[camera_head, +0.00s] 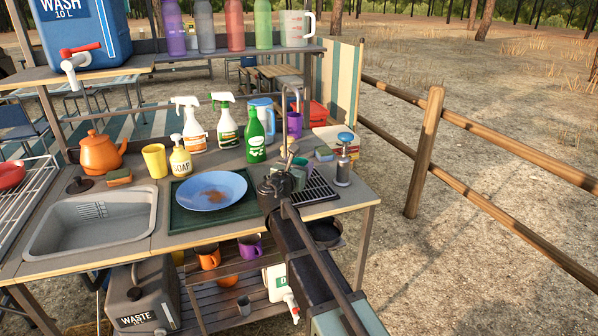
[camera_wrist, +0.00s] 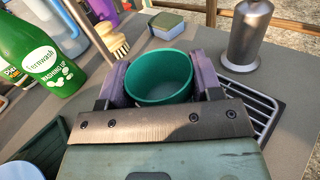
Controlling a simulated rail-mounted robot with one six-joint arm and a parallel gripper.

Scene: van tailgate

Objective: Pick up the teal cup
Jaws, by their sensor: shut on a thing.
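The teal cup (camera_wrist: 158,80) stands between the two fingers of my gripper (camera_wrist: 160,88) in the wrist view, its open mouth facing the camera. A finger presses on each side of it, so my gripper is shut on the cup. In the head view my gripper (camera_head: 285,182) is over the right part of the counter, and the cup (camera_head: 300,172) shows only partly behind it. Its base is hidden, and I cannot tell whether it touches the counter.
A green washing-up bottle (camera_head: 255,140) and a blue plate (camera_head: 210,191) on a dark green tray (camera_head: 185,222) are to the left. A brush (camera_wrist: 114,44) is behind the cup.

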